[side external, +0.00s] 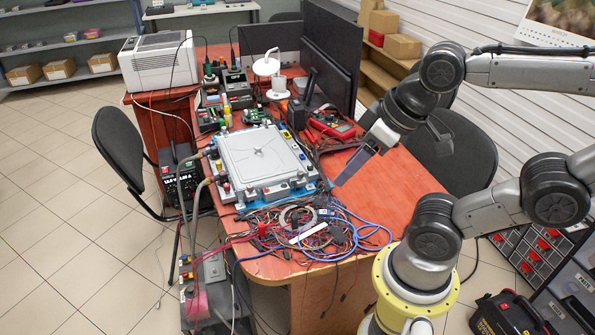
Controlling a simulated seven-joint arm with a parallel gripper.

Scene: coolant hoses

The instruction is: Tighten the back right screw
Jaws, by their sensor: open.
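A light grey metal box (262,158) with a raised lid sits on a blue base on the red-brown table. Hoses run into its left side. The back right screw is too small to make out; the box's back right corner is in view and nothing covers it. My gripper (352,168) is open and hangs above the table to the right of the box, apart from it. Its fingers point down and to the left, and I see nothing between them.
A tangle of wires (310,232) covers the table in front of the box. Monitors (331,55), a red multimeter (331,124) and electronics stand behind it. A white printer (157,62) is at the back left. Bare table (400,195) lies to the right.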

